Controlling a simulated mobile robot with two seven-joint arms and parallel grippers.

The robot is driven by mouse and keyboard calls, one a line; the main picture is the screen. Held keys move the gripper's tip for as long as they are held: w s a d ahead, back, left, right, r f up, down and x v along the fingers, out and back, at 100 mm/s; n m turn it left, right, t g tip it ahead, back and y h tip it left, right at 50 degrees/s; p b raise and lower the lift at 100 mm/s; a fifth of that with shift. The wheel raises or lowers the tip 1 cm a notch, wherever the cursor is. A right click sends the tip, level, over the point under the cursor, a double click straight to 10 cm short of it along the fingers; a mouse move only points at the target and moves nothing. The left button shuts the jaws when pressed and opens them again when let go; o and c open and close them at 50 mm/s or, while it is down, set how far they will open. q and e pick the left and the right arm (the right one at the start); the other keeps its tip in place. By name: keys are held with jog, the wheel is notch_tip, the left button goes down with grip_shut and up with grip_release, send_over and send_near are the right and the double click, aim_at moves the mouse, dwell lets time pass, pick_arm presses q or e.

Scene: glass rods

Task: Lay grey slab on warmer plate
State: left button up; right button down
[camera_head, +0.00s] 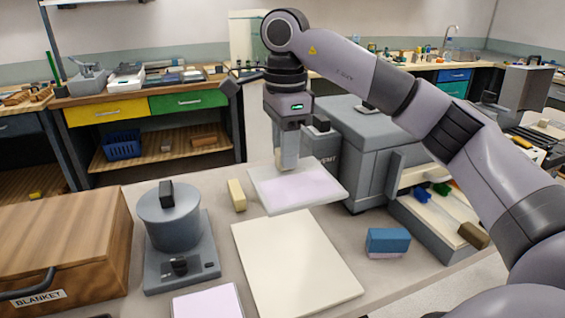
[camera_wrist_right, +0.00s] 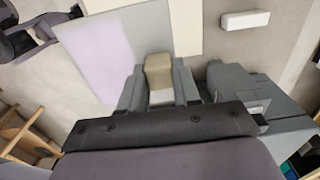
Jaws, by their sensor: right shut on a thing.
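The grey slab (camera_head: 300,187), thin and pale with a lavender tint on top, hangs at my right gripper (camera_head: 287,166). The jaws are shut on a beige grip piece at its far edge; this piece (camera_wrist_right: 158,75) shows between the fingers in the wrist view. The slab (camera_wrist_right: 105,55) covers part of a wide cream plate (camera_wrist_right: 186,25) there, so it appears raised. That cream plate (camera_head: 297,262), seemingly the warmer plate, lies bare at the front middle of the table. The gap between slab and plate is hard to judge. My left gripper is out of view.
A grey device with a round pot (camera_head: 170,220) stands left of the plate, beside a wooden blanket box (camera_head: 65,240). A small cream block (camera_head: 237,195) and a blue block (camera_head: 388,240) lie near it. A pale lavender plate (camera_head: 208,302) is in front. A grey machine (camera_head: 365,150) stands behind right.

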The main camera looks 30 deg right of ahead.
jog(key=shift+r, duration=0.45)
jog(key=s+a+f+n, duration=0.2)
jog(key=f+n, duration=0.3)
jog(key=n, duration=0.1)
jog(key=s+a+f+n, duration=0.2)
jog(key=a+f+n, duration=0.1)
jog(key=f+n, duration=0.2)
jog(key=s+a+f+n+p, duration=0.1)
jog(key=a+f+n, duration=0.2)
jog(key=f+n, duration=0.3)
jog(key=shift+s+n, duration=0.4)
jog(key=shift+n, duration=0.8)
jog(key=shift+s+a+f+n, duration=0.25)
jog(key=shift+s+f+n, duration=0.15)
jog(key=shift+n, duration=0.2)
